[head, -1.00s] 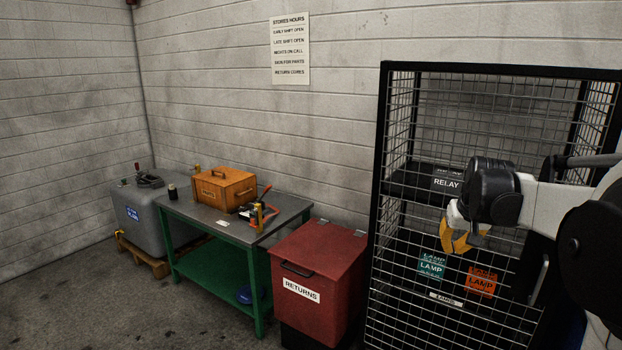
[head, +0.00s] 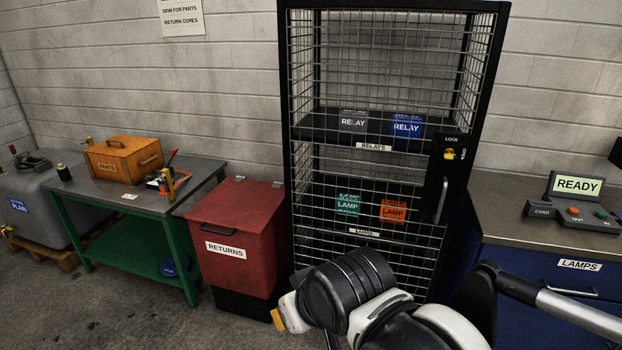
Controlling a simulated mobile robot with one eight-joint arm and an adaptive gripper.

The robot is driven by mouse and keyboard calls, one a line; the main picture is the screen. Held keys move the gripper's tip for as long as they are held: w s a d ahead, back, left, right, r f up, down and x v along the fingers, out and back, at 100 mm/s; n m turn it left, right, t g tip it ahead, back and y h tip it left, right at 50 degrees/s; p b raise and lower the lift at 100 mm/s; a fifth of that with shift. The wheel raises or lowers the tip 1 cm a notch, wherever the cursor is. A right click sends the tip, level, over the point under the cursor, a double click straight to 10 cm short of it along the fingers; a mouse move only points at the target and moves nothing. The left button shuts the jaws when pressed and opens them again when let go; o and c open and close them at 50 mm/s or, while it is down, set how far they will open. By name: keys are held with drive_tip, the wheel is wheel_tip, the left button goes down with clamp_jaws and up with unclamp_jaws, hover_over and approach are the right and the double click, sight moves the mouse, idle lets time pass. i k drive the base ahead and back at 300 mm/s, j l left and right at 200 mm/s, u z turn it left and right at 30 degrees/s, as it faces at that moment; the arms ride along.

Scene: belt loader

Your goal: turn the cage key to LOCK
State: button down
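The wire cage (head: 370,60) stands in the middle of the head view, its mesh door showing a black lock panel at the right. A yellow key (head: 449,154) sits in that panel, just below the LOCK marking (head: 450,139). The key is too small to tell its exact angle. Only a yellow fingertip part shows; my wrist hides the rest.
Behind the mesh are relay boxes (head: 407,125) and lamp boxes (head: 394,210) on shelves. A red returns bin (head: 240,225) and a green bench (head: 140,203) stand left. Floor shows at lower left.

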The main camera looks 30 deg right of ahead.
sight(448, 156)
drive_tip(key=z, duration=1.2)
